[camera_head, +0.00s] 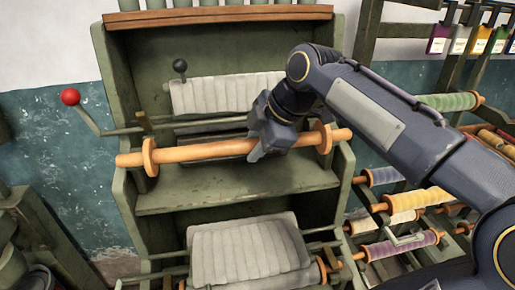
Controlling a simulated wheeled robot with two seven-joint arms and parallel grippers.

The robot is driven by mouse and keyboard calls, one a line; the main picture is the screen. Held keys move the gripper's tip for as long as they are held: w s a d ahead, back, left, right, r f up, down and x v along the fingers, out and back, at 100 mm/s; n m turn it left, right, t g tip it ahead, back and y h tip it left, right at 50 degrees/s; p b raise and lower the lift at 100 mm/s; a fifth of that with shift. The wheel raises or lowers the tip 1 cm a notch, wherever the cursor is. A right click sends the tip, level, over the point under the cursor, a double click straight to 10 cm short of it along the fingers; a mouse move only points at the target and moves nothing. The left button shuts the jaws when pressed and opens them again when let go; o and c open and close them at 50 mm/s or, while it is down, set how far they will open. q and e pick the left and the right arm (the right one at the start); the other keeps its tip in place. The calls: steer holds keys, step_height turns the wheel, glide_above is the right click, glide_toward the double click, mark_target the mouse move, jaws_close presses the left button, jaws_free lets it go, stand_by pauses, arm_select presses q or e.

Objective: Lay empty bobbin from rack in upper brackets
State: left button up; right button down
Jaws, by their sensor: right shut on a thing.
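The empty bobbin (190,152) is a bare orange wooden rod with a round flange near each end. It lies nearly level across the front of the green machine, its right end slightly higher. My right gripper (262,150) is shut around the rod between the flanges, right of its middle. The upper bracket (144,125) on the left stands right by the left flange. The right bracket is hidden by the bobbin and my arm, so I cannot tell whether the rod rests in both. The rack (370,205) stands at the right. My left gripper is out of view.
A crank with a red knob (70,97) sticks out at the left of the machine. Pale fabric rolls hang behind the bobbin (225,92) and below it (245,250). Bobbins with yellow (425,201) and purple thread (400,245) fill the rack. The green shelf (235,185) under the bobbin is clear.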

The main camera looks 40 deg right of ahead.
steer(key=w+d+f+p, duration=0.1)
steer(key=w+d+p, duration=0.1)
steer(key=w+d, duration=0.3)
steer(key=shift+w, duration=2.3)
steer(key=shift+d, duration=0.1)
steer(key=shift+s+d+r, duration=0.1)
steer(key=shift+s+d, duration=0.05)
steer(key=shift+f, duration=0.25)
steer(key=shift+f+b, duration=1.15)
steer(key=shift+b, duration=0.1)
steer(key=shift+f, duration=0.15)
steer(key=shift+f+b, duration=0.3)
steer(key=shift+b, duration=0.15)
steer(key=shift+f, duration=0.15)
